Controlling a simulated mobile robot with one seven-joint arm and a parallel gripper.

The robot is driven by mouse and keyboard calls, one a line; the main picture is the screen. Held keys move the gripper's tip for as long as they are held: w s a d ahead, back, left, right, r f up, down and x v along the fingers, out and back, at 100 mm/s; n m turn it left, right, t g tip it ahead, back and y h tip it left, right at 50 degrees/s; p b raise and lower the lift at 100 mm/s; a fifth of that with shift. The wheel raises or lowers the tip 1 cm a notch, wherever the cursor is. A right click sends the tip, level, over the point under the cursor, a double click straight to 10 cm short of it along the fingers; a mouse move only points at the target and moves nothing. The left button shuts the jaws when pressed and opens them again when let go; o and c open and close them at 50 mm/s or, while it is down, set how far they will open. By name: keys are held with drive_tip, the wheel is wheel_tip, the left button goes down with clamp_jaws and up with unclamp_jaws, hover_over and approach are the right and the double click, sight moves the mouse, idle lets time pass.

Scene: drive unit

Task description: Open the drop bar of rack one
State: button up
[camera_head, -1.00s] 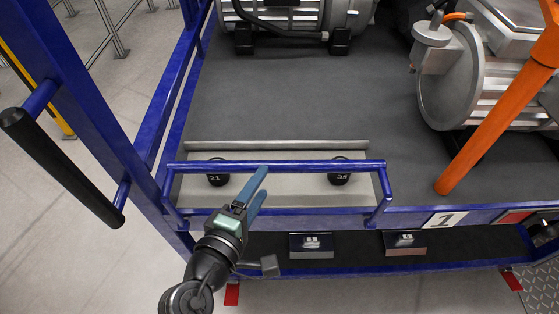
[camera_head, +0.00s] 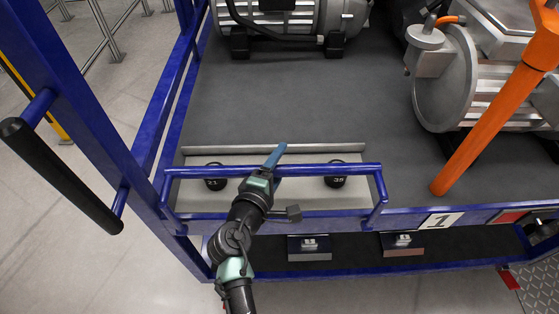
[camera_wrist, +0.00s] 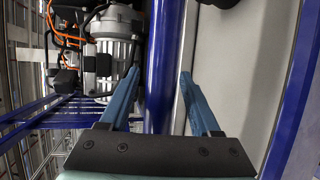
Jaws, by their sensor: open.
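The drop bar (camera_head: 225,171) of rack one is a blue tube frame across the rack's front, raised above the front edge. It shows upright in the wrist view (camera_wrist: 165,55). My gripper (camera_head: 278,158) is at the middle of this bar, with a blue finger reaching over it in the head view. In the wrist view my gripper (camera_wrist: 160,85) is open, and the bar lies between its two fingers. Whether the fingers touch the bar cannot be told. A white sign (camera_head: 440,220) with a 1 is on the rack's front edge.
Two black round items, 21 (camera_head: 214,183) and 35 (camera_head: 335,181), sit behind the bar. Small boxes (camera_head: 309,247) lie on the lower shelf. An orange post (camera_head: 490,110) stands right, a black handle (camera_head: 60,175) left. Motors stand at the back.

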clamp_jaws()
idle(0.4)
idle(1.1)
